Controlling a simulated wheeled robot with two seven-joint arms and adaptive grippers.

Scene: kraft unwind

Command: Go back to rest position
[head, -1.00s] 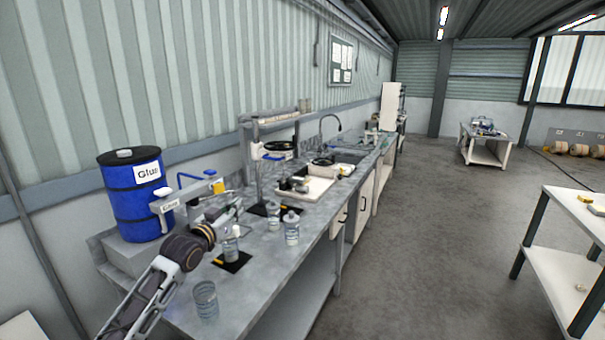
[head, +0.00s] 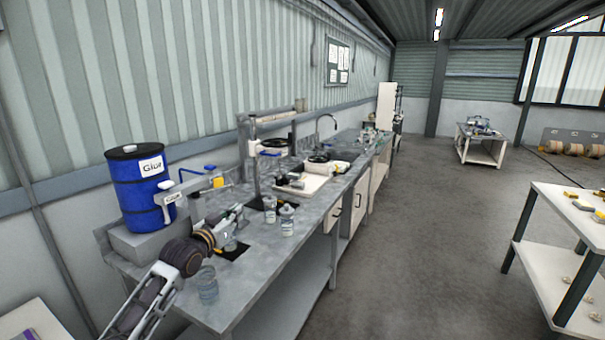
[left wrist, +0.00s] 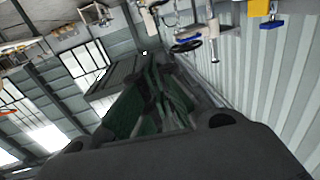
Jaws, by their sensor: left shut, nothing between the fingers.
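My left arm comes in from the lower left over the near end of the grey bench (head: 262,262). My left gripper (head: 236,213) is above the bench, in front of the blue glue drum, with its fingers together and nothing held. In the left wrist view the gripper (left wrist: 155,95) shows its closed fingers with green sides, and the room appears upside down behind them. A black mat (head: 236,254) lies below the gripper, partly hidden by it. My right gripper is not in view.
The blue glue drum (head: 138,190) with its tap stands at the back left. A clear glass (head: 207,284) stands close to my wrist. Lidded jars (head: 287,221) stand further along the bench. A white table (head: 560,215) is at the right; the floor between is clear.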

